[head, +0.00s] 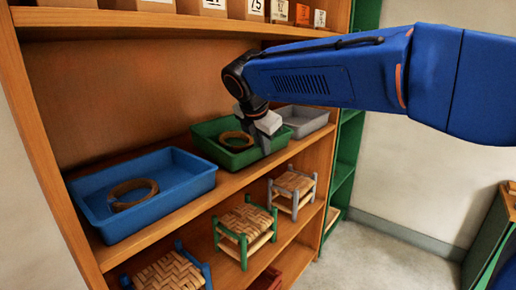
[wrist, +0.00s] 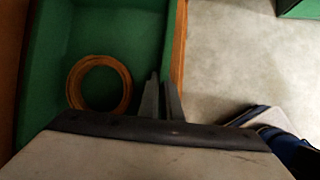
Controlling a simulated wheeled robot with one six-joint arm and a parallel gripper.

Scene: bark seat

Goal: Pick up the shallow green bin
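The shallow green bin (head: 205,143) sits on the upper open shelf, between a blue bin and a grey bin. A tan ring, like a coil, lies inside it. My gripper (head: 266,140) points down at the bin's front right side and hides part of that wall. In the wrist view, the green bin (wrist: 120,35) fills the upper left, with the ring (wrist: 99,83) left of my fingers. The two dark fingertips of my gripper (wrist: 161,84) are close together at the bin's right wall. Whether they press on the wall cannot be told.
The blue bin (head: 190,181) with another ring is to the left; the grey bin (head: 306,121) is close on the right. Small woven stools (head: 246,222) stand on the shelf below. Boxes line the shelf above. Grey floor (head: 385,250) is open at right.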

